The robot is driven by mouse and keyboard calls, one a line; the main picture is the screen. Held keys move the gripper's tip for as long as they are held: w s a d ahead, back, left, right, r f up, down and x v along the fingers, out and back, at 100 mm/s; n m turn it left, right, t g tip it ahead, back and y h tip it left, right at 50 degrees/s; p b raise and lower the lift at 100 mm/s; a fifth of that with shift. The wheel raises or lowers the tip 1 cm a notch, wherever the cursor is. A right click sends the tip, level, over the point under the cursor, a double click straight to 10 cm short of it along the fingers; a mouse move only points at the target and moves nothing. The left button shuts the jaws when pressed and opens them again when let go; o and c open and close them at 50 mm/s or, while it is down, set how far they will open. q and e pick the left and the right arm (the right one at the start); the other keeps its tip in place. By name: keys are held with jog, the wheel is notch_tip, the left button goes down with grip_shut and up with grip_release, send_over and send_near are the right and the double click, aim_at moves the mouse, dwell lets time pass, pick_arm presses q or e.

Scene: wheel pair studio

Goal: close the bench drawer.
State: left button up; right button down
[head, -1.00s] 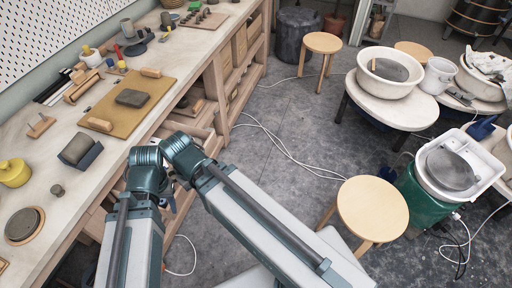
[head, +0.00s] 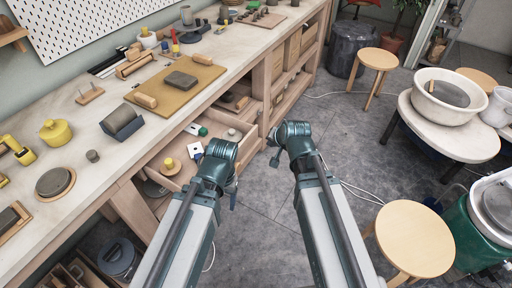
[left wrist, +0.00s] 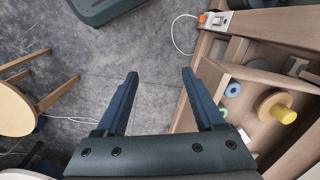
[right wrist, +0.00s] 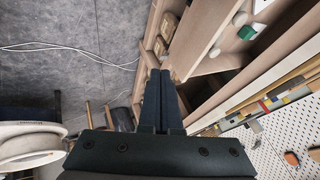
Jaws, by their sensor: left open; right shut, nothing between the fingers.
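The bench drawer (head: 235,122) is a pale wooden box pulled out from under the workbench (head: 95,190). Inside it are a wooden disc with a yellow knob (head: 169,165), white pieces and a green piece. The left wrist view shows the open drawer (left wrist: 243,108) at right, beside my fingers. My left gripper (head: 231,192) is open and empty near the drawer's front side; its fingertips (left wrist: 160,74) are apart over the floor. My right gripper (head: 274,160) is shut and empty, beyond the drawer's far corner. The left arm hides part of the drawer front.
A round stool (head: 414,238) stands at right, near a table with a white basin (head: 440,97). White cables lie on the grey floor, which is mostly clear ahead.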

jog(key=b, duration=0.9)
send_near(252, 144)
notch_tip(252, 144, down, 5)
jog(key=d, duration=0.3)
pick_arm(q)
notch_tip(252, 144, down, 8)
jog(key=p, duration=0.1)
pick_arm(e)
jog(key=shift+w+a+r, duration=0.25)
jog(key=shift+w+a, duration=0.5)
jog(key=shift+a, duration=0.15)
jog(key=shift+w+a+r, duration=0.3)
jog(key=shift+w+a, duration=0.4)
jog(key=shift+a, duration=0.15)
